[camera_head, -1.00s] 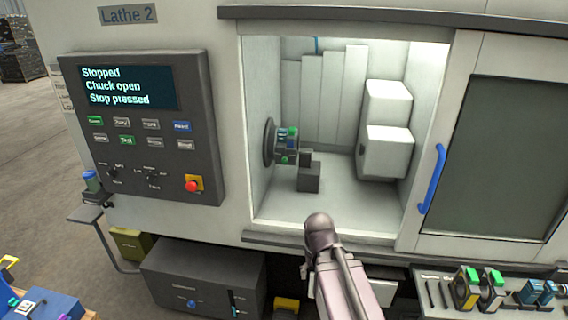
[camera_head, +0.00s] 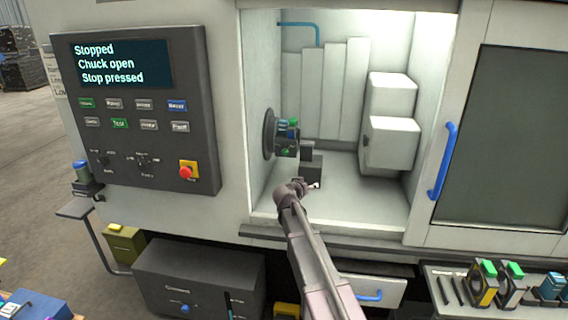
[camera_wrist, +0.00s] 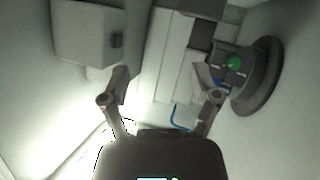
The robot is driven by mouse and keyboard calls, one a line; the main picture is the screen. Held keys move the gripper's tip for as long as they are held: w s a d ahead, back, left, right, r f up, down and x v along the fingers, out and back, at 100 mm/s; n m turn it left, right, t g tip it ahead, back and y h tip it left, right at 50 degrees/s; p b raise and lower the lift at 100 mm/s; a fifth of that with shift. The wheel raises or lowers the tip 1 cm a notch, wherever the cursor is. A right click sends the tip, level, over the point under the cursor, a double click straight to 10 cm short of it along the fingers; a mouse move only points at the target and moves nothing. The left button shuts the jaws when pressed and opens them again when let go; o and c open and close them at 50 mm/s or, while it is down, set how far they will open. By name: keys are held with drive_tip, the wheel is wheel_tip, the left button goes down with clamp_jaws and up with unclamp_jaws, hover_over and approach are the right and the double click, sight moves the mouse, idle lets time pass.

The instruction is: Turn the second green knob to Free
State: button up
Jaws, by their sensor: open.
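The chuck (camera_head: 268,135) is on the left wall inside the open machine. It carries a dark block with small green parts, an upper green knob (camera_head: 293,122) and a lower green knob (camera_head: 285,152), and some blue. In the wrist view, one green knob (camera_wrist: 234,62) shows beside the chuck's dark disc (camera_wrist: 267,75), right of my right finger. Any Free marking is too small to read. My gripper (camera_wrist: 160,78) is open and empty. In the head view my gripper (camera_head: 308,186) is small, at the opening, below and right of the chuck.
A white stepped housing (camera_head: 392,143) is on the right inside. The control panel (camera_head: 140,120) reads "Stopped, Chuck open, Stop pressed". The door with its blue handle (camera_head: 443,160) is at right.

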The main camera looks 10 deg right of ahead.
sight(285, 153)
drive_tip(key=w+a+n+t+y+b, duration=0.2)
drive_tip(key=w+a+t, duration=0.4)
drive_tip(key=w+a, duration=0.3)
drive_tip(key=w+n+b, duration=0.1)
drive_tip(key=w+b, duration=0.1)
drive_tip(key=w, duration=0.2)
drive_tip(key=shift+r+y, duration=0.35)
drive_tip(key=shift+y, duration=0.05)
drive_tip(key=shift+w+d, duration=0.15)
drive_tip(key=shift+w, duration=0.1)
drive_tip(key=x, duration=1.3)
drive_tip(key=shift+w+f, duration=0.1)
drive_tip(key=shift+w, duration=0.15)
